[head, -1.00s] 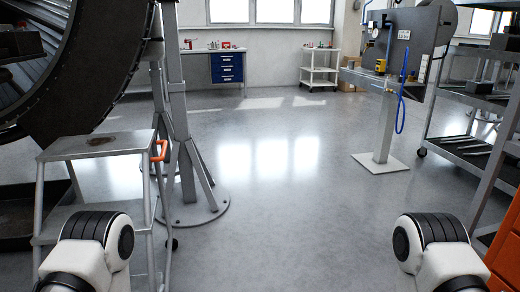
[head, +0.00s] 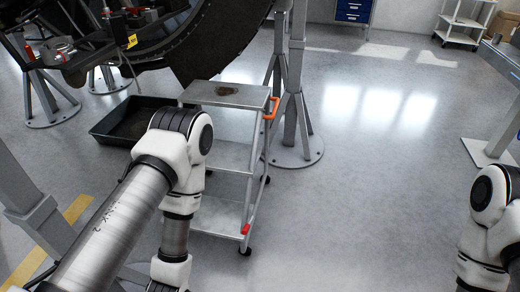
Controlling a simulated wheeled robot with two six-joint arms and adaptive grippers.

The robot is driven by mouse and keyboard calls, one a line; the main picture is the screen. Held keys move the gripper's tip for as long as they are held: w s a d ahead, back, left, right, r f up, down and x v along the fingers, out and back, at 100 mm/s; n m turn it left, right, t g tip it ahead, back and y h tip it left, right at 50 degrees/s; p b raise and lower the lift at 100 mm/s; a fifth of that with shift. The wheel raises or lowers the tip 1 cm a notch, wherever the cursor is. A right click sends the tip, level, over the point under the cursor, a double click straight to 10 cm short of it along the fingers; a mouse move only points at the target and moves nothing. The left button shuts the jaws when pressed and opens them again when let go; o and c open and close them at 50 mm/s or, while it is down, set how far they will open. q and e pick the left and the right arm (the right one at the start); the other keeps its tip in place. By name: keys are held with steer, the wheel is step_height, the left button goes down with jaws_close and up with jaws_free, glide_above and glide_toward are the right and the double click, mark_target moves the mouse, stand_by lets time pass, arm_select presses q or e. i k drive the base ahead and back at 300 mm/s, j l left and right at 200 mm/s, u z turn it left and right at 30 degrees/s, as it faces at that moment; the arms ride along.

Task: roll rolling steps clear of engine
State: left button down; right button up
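The rolling steps (head: 228,155) stand upright on the floor in the middle of the head view. They have grey treads, a dark stain on the top platform, an orange handle (head: 271,108) at the upper right and a red part (head: 246,229) low at the front right. Small dark casters show at their feet. The top platform is just under the dark curved rim of the engine (head: 215,40). My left arm crosses in front of the steps' left side and hides part of them. Both grippers are outside the view; only arm links show.
A stand leg with a round base (head: 295,152) is close behind the steps on the right. A black drip tray (head: 120,130) lies to their left. More stands are at far left. The floor to the right is open as far as a grey post's base plate (head: 486,152).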

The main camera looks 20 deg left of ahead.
mark_target(216, 217)
steer(key=k+l+u, duration=0.15)
steer(key=u, duration=0.2)
steer(key=k+l+u, duration=0.3)
steer(key=i+l, duration=0.75)
steer(key=i+l+u, duration=0.15)
steer(key=i+l, duration=1.25)
steer(key=l, duration=0.15)
steer(key=i+l+u, duration=0.1)
steer(key=i+l, duration=0.6)
steer(key=l, duration=0.1)
